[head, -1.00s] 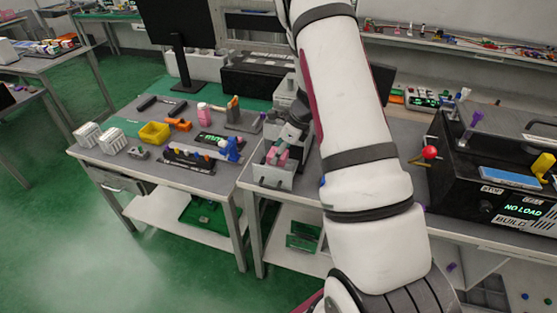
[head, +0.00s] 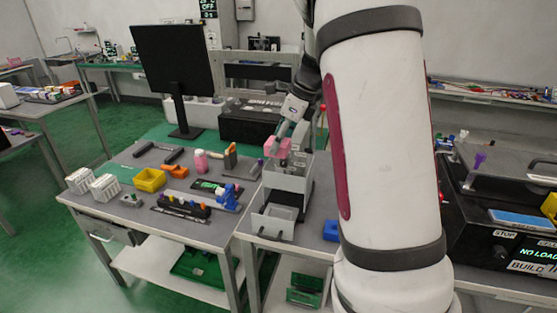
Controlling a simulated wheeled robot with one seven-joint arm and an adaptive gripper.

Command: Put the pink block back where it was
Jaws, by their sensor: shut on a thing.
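The pink block (head: 276,147) is in my gripper (head: 281,140), which is shut on it. Block and gripper are at the upper end of a grey box-like fixture (head: 288,183), on the bench just left of my arm. I cannot tell whether the block touches the fixture. A lower open tray (head: 273,222) shows at the fixture's front. My arm hides what lies directly behind it.
On the left bench are a yellow bin (head: 150,180), a pink bottle (head: 201,161), a rack of small knobs (head: 182,206) and a blue clamp-like thing (head: 229,197). A black monitor (head: 172,70) stands behind. A black machine (head: 500,220) is at right.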

